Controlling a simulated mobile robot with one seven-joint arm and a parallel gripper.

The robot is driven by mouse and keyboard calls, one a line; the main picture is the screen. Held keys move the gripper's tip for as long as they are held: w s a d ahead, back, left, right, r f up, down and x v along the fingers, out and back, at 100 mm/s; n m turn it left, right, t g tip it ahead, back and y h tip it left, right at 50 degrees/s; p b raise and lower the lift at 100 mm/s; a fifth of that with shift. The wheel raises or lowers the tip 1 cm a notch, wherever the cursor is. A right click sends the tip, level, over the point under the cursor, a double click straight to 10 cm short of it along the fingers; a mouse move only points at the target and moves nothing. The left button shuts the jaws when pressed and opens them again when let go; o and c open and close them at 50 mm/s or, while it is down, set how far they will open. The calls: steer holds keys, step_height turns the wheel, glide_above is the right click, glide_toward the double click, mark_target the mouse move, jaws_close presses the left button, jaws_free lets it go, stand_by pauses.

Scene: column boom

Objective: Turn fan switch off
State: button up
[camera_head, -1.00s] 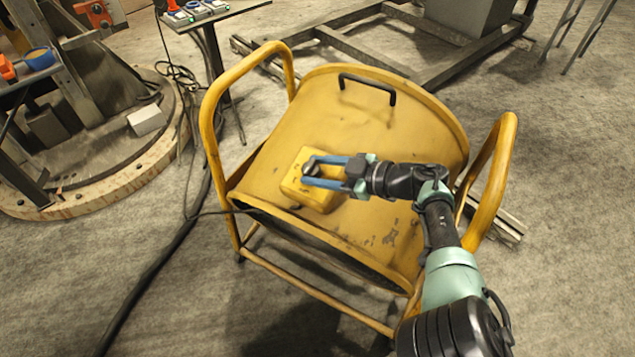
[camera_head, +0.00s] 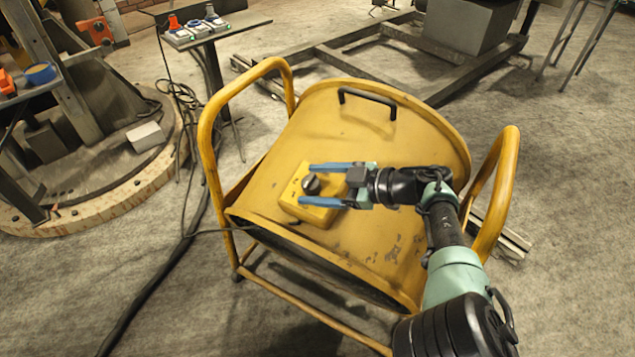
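The fan (camera_head: 350,130) is a yellow drum in a yellow tube frame, in the middle of the head view. A yellow switch box (camera_head: 300,205) sits on its upper surface, left of centre. A dark round knob (camera_head: 311,185) stands on top of the box. My gripper (camera_head: 304,184) comes in from the right with two blue fingers spread apart, one on the far side of the knob and one on the near side. A gap shows between the knob and each finger. The exact height of the fingertips over the box is hard to tell.
A black handle (camera_head: 367,97) rises from the drum behind the gripper. The frame's tube handles stand at left (camera_head: 207,140) and right (camera_head: 500,185). A dark cable (camera_head: 150,285) runs over the floor at left. A small table with sockets (camera_head: 215,28) stands at the back.

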steer(key=shift+d, duration=0.1)
steer(key=p+v, duration=0.2)
steer(key=v, duration=1.1)
steer(key=shift+p, duration=0.3)
